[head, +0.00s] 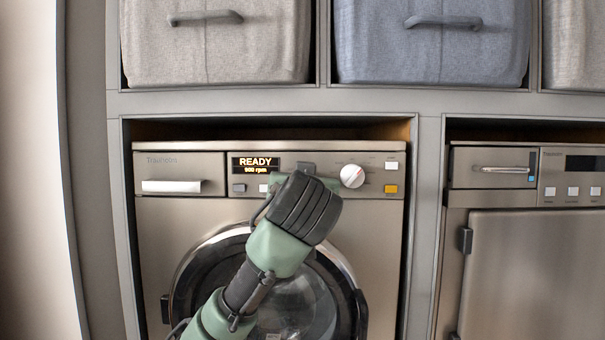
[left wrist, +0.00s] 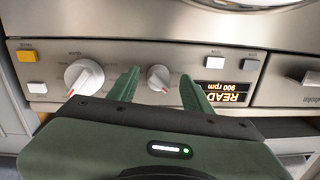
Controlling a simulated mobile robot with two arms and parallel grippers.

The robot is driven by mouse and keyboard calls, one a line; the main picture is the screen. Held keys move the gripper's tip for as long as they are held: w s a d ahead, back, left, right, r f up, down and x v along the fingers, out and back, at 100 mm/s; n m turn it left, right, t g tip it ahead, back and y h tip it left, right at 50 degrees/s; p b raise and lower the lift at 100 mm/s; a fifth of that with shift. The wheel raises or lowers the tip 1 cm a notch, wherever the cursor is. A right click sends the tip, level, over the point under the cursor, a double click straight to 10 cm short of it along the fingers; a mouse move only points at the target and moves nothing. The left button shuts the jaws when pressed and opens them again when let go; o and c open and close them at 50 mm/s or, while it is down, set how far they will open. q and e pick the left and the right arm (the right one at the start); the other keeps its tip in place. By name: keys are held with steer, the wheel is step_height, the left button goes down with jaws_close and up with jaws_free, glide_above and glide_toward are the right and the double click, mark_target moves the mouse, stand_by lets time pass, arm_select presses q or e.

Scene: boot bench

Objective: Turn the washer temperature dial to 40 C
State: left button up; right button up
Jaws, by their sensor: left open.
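The washer (head: 165,235) stands in the left bay, its panel display (head: 255,165) reading READY and 900 rpm. In the left wrist view, where the panel appears upside down, a small grey-white dial (left wrist: 158,78) with a red mark sits between the green fingers of my left gripper (left wrist: 160,74). The fingers are open, with a gap on each side of the dial. A larger white dial (left wrist: 84,77) with a red mark is left of them; it also shows in the head view (head: 352,176). My left gripper (head: 303,181) hides the small dial in the head view. The dial labels are too small to read.
White and orange buttons (head: 391,188) are at the panel's right end. A detergent drawer (head: 172,186) is at its left. The round door (head: 200,262) lies below, behind my arm. A second appliance (head: 530,260) stands at right. Fabric bins (head: 215,55) fill the shelf above.

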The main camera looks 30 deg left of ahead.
arm_select(q)
steer(key=shift+w, duration=0.2)
steer(key=shift+a, duration=0.1)
jaws_close()
arm_select(e)
steer(key=shift+w+a+r, duration=0.15)
steer(key=shift+w+a, duration=0.4)
steer(key=shift+a, duration=0.1)
arm_select(q)
steer(key=shift+m, duration=0.3)
arm_select(e)
steer(key=shift+s+d, duration=0.15)
steer(key=shift+d, duration=0.1)
arm_select(q)
steer(key=shift+m+p, duration=0.5)
steer(key=shift+m, duration=4.1)
arm_select(e)
steer(key=shift+r, duration=0.45)
steer(key=shift+a, duration=0.1)
